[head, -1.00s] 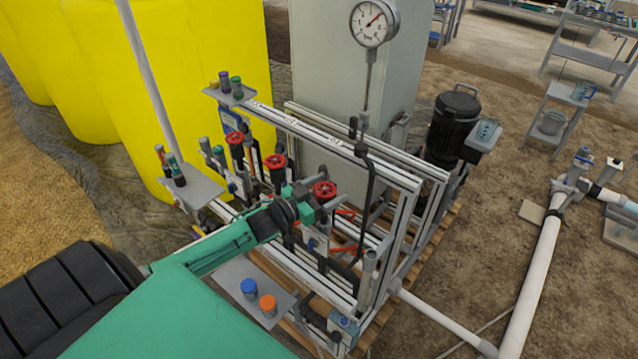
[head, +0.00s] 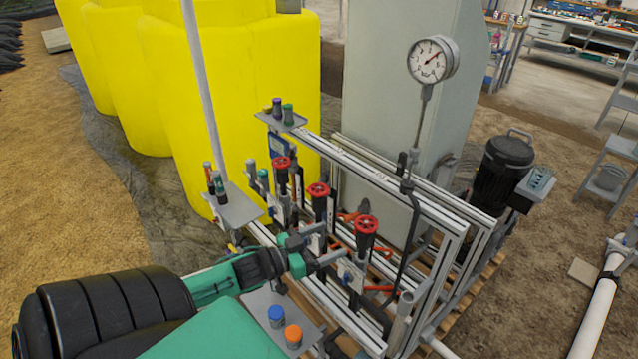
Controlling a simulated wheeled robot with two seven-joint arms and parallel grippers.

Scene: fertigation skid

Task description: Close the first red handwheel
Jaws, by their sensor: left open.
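Three red handwheels stand in a row on black valve bodies in the head view: one at the far left end (head: 283,163), a middle one (head: 318,190) and one at the near right end (head: 366,224). No marking I can read shows which is the first. My left gripper (head: 324,246) is open, its two fingers apart and pointing right. It is in front of the valve row, below the middle handwheel and left of the near right one. I see nothing between its fingers and no contact with a wheel. My right gripper is out of view.
The valves sit in an aluminium frame (head: 415,205) with a pressure gauge (head: 432,60) on a stem. A small shelf with blue (head: 276,316) and orange (head: 293,336) caps lies under my left forearm. Another shelf (head: 240,210) holds bottles. Yellow tanks (head: 235,90) stand behind.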

